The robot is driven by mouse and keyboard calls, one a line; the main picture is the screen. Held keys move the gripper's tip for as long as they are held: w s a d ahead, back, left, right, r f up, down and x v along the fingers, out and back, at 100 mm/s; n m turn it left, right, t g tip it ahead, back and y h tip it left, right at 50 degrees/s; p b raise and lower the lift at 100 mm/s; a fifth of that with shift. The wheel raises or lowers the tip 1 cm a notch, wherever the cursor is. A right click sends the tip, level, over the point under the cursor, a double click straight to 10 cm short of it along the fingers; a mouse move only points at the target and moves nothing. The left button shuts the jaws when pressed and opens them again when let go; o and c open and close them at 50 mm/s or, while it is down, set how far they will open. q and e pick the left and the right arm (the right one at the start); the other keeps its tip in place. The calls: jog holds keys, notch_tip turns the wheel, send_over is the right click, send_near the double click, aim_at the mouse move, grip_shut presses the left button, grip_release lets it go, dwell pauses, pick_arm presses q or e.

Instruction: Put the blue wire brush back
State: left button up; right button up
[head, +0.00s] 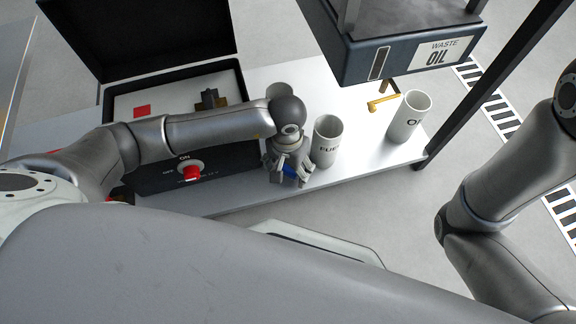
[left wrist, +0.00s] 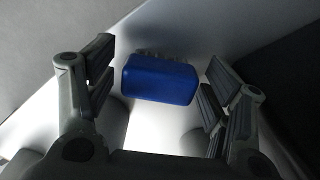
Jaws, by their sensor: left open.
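The blue wire brush (left wrist: 160,80) lies on the white surface in the left wrist view, its block crosswise between the fingers. A row of small grey nubs shows along its far edge. In the head view only a bit of its blue (head: 291,170) shows among the fingers. My left gripper (head: 289,178) is open, its fingers on either side of the brush with visible gaps, near the front edge of the white bench (head: 365,167). My right arm is at the right of the head view; its gripper is out of frame.
Another marked cup (head: 408,118) stands further right, and a third cup (head: 279,90) is partly hidden behind my wrist. A WASTE OIL box (head: 400,52) overhangs the bench. An open black case (head: 190,77) is at left.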

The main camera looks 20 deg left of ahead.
pick_arm(q)
notch_tip(320, 180, up, 6)
jog(key=p, duration=0.4)
jog(key=shift+r, duration=0.6)
jog(key=shift+r+p, duration=0.2)
jog(key=shift+p, duration=0.2)
